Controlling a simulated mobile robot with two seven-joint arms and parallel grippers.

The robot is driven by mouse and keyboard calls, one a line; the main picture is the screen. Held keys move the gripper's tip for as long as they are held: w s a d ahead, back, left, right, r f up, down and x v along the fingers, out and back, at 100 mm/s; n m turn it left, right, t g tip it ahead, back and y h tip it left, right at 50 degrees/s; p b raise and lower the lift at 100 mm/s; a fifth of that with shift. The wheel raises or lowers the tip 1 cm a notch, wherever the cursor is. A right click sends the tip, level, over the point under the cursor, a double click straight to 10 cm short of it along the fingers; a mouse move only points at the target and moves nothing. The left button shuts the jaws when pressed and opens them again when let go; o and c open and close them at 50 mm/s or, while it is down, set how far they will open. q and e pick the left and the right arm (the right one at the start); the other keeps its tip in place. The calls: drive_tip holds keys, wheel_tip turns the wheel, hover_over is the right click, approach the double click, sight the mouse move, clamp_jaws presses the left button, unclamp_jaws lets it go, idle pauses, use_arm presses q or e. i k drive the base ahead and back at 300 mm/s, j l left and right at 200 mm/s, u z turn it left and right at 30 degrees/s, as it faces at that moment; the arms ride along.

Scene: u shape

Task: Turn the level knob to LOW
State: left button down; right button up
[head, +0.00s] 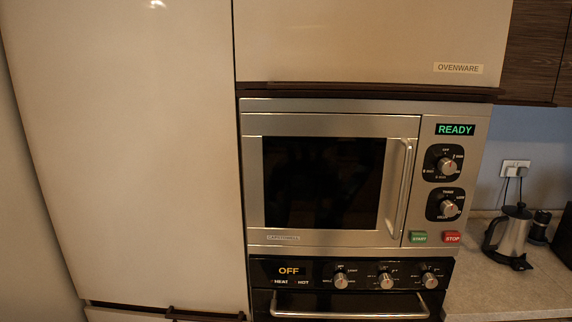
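The microwave (290,125) is built into the cabinet, with its door shut. Its right-hand panel has two round silver knobs on black dials. The upper knob (446,165) is ringed by small white labels, one of which seems to read OFF. The lower knob (449,208) has its own ring of labels, too small to read surely. I cannot tell for sure from the print which is the level knob, or where the lower pointer is set. The display (455,129) reads READY. Neither of my grippers is in view.
A green START button (419,237) and a red STOP button (451,238) sit below the knobs. An oven panel (310,272) showing OFF has several knobs and a handle (350,315). A kettle (509,232) stands on the right counter (505,291).

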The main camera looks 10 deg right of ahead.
sight(448, 207)
drive_tip(key=z, duration=1.35)
